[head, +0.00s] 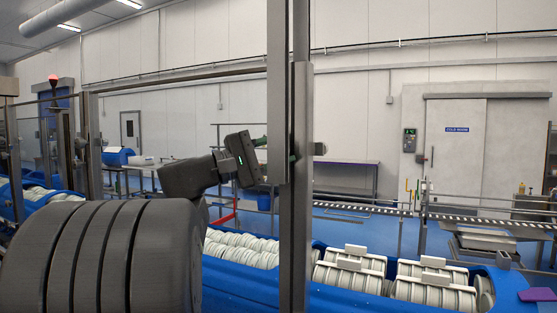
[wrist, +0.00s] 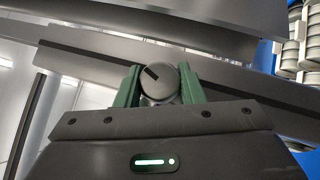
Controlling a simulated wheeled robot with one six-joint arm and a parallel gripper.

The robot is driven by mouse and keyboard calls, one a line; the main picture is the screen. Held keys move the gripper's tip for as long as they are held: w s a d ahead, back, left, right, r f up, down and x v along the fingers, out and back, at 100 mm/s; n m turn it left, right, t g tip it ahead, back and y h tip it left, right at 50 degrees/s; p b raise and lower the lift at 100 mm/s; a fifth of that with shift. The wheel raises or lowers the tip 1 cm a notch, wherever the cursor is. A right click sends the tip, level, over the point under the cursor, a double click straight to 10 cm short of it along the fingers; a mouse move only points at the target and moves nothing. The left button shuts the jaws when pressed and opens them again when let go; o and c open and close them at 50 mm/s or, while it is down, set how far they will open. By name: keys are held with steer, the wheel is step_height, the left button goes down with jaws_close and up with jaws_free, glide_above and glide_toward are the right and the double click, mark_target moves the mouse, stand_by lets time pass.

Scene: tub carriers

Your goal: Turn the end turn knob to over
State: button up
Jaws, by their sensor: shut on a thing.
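The end turn knob (wrist: 161,84) is a round dark grey knob with a black mark on its face, in the middle of the wrist view. The mark lies slanted, running from upper left to lower right. My gripper (wrist: 160,77) has one green finger on each side of the knob and is shut on it. In the head view my gripper (head: 262,157) reaches right to the upright metal post (head: 300,180). The post hides the fingertips there, and I cannot make out the knob in that view.
A blue tub carrier line (head: 240,289) with rows of pale tubs runs below and behind the post. A horizontal rail (head: 180,79) joins the post at upper left. A conveyor (head: 480,219) and a cold room door (head: 458,150) stand farther back at right.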

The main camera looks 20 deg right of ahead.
steer(key=shift+f+n+t+h+b, duration=0.15)
steer(key=shift+n+t+h+b, duration=0.15)
steer(key=shift+n+h+b, duration=0.5)
steer(key=shift+n, duration=0.3)
steer(key=o, duration=1)
steer(key=b+v, duration=0.2)
steer(key=v, duration=1.1)
steer(key=shift+a+b, duration=0.4)
steer(key=shift+a, duration=0.05)
